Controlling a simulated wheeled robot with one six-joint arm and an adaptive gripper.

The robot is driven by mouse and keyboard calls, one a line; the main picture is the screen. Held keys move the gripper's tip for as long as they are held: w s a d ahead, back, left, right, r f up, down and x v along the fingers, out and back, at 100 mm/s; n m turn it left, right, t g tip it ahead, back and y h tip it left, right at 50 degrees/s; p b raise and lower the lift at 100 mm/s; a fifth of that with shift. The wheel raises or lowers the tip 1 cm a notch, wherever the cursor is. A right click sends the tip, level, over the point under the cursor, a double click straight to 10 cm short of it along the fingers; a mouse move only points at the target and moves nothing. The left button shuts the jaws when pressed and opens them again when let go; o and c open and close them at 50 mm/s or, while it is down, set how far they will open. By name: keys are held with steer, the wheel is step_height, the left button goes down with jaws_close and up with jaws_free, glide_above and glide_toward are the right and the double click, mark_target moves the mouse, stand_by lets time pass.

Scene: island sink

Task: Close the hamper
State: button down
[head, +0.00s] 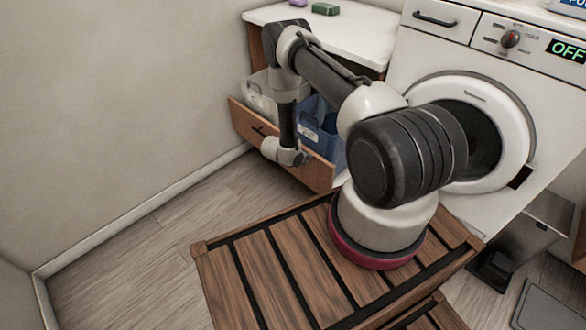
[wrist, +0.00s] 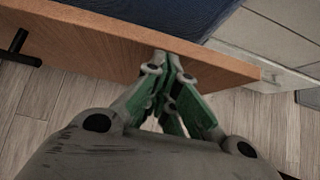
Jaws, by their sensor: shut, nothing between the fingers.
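The hamper (head: 318,176) is a pull-out drawer with a wooden front panel, standing open under the white counter. A white-grey bin (head: 262,92) and a blue bin (head: 320,135) sit inside it. Its dark bar handle (head: 258,131) is on the front panel and also shows at the left of the wrist view (wrist: 17,48). My gripper (head: 303,158) is in front of the panel, right of the handle. In the wrist view my gripper (wrist: 173,62) is shut and empty, its green-sided fingers at the panel's (wrist: 95,48) outer face. Whether they touch it is unclear.
A washing machine (head: 440,60) with an open-looking round door (head: 515,130) stands right of the hamper. A slatted wooden platform (head: 240,275) lies under my arm. A green block (head: 326,8) sits on the counter (head: 345,35). The floor (head: 130,240) left of the hamper is clear.

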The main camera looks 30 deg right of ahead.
steer(key=w+d, duration=0.2)
steer(key=d, duration=0.6)
steer(key=w+d, duration=0.3)
steer(key=d, duration=0.6)
steer(key=shift+w+d, duration=0.25)
steer(key=shift+w, duration=0.1)
steer(key=shift+d+r, duration=0.1)
steer(key=shift+r, duration=0.05)
